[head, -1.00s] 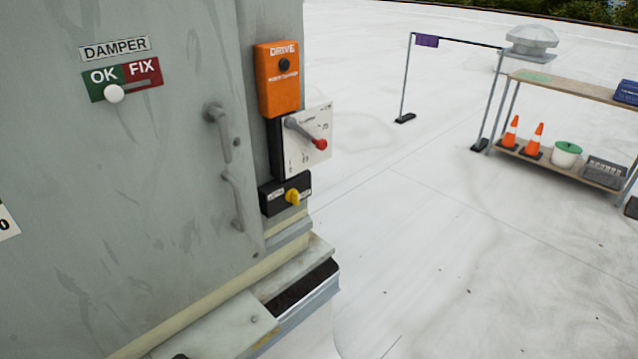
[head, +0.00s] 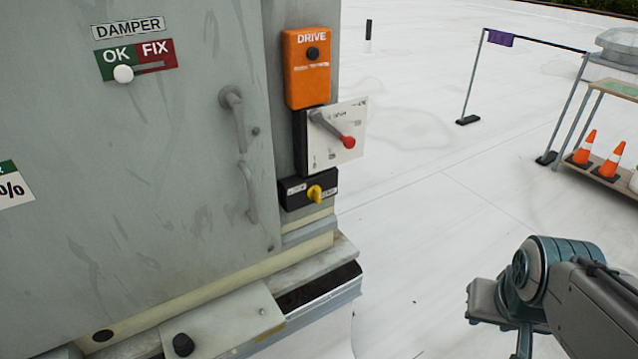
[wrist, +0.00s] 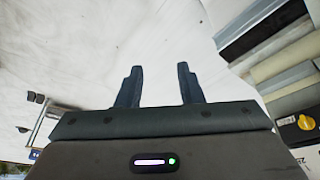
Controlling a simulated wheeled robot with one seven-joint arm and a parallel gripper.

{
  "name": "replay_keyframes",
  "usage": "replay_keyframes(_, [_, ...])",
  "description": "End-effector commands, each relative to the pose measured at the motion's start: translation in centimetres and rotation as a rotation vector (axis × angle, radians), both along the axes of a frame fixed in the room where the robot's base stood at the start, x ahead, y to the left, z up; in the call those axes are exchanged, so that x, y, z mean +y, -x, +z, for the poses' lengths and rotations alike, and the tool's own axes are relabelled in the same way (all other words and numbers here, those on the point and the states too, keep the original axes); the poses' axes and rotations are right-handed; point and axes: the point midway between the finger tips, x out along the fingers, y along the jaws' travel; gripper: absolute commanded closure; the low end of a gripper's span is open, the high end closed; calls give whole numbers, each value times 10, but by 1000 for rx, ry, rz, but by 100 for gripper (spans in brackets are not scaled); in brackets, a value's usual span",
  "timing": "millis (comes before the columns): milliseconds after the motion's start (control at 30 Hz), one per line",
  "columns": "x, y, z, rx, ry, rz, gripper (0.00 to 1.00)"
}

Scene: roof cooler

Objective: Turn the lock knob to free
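The yellow lock knob (head: 314,193) sits on a black plate (head: 296,189) low on the cooler's corner post. Its small labels are too blurred to read. In the wrist view the yellow knob (wrist: 304,122) shows at the right edge, tilted by the camera's angle. My gripper (wrist: 160,75) is open, with two dark fingers apart and nothing between them but white roof behind. It is away from the knob and not touching it. In the head view my arm shows at the lower right; the fingertips are not visible there.
Above the knob are a switch with a red-tipped lever (head: 334,130) and an orange DRIVE box (head: 306,68). Door handles (head: 235,125) stick out to the left. A ledge (head: 320,285) juts out below. The roof between arm and cooler is clear; cones (head: 609,160) stand far right.

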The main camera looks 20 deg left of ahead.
Motion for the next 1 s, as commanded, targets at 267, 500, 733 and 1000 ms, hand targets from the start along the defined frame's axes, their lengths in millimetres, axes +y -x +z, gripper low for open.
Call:
replay_keyframes(267, [30,-99,-31,-369,75,166,66])
replay_keyframes(500, [101,-161,-41,-705,-20,390,66])
replay_keyframes(733, [182,-173,-45,-965,-257,614,66])
replay_keyframes(1000, [236,-154,-40,-1114,-510,762,66])
